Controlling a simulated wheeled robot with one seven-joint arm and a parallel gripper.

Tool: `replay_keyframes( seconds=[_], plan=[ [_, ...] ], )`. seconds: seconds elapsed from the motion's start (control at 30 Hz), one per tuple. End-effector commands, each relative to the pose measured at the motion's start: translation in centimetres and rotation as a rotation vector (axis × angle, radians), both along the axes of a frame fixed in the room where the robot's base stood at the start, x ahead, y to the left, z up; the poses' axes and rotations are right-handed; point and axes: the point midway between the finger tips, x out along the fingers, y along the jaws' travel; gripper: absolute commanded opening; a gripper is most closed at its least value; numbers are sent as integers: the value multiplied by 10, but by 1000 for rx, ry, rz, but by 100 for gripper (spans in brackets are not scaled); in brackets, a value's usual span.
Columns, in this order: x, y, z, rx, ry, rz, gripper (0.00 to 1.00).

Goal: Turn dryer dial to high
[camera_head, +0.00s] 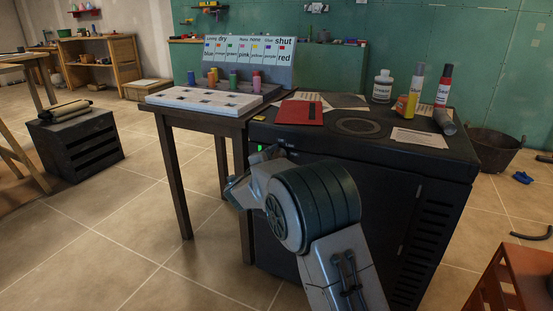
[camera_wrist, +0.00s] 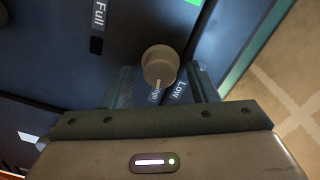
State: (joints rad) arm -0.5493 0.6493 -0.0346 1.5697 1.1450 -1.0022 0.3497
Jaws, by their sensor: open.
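The dial (camera_wrist: 158,62) is a round grey-brown knob on the dark dryer panel in the wrist view. Its pale pointer mark faces down in the picture, towards a partly hidden label (camera_wrist: 154,97) that seems to end in "gh". The "Low" label (camera_wrist: 180,91) is just right of it. My gripper (camera_wrist: 160,72) is open, with one finger on each side of the dial; I cannot tell whether either touches it. In the head view the black dryer cabinet (camera_head: 415,185) stands behind my arm, which hides the dial and fingers.
A "Full" label (camera_wrist: 99,14) and a green light (camera_wrist: 195,2) are also on the panel. On the cabinet top lie a red clipboard (camera_head: 300,112) and several bottles. A table with a white tray (camera_head: 205,101) adjoins on the left. An orange stool (camera_head: 520,265) is at right.

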Motion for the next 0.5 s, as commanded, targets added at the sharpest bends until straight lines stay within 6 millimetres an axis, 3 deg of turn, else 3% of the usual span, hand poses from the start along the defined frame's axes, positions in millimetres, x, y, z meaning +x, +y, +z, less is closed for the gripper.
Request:
replay_keyframes(
  seconds=[0.17,0.5],
  plan=[
    [-26,11,5,-2,1,4,53],
    [-98,38,7,-1,2,5,53]
  ],
)
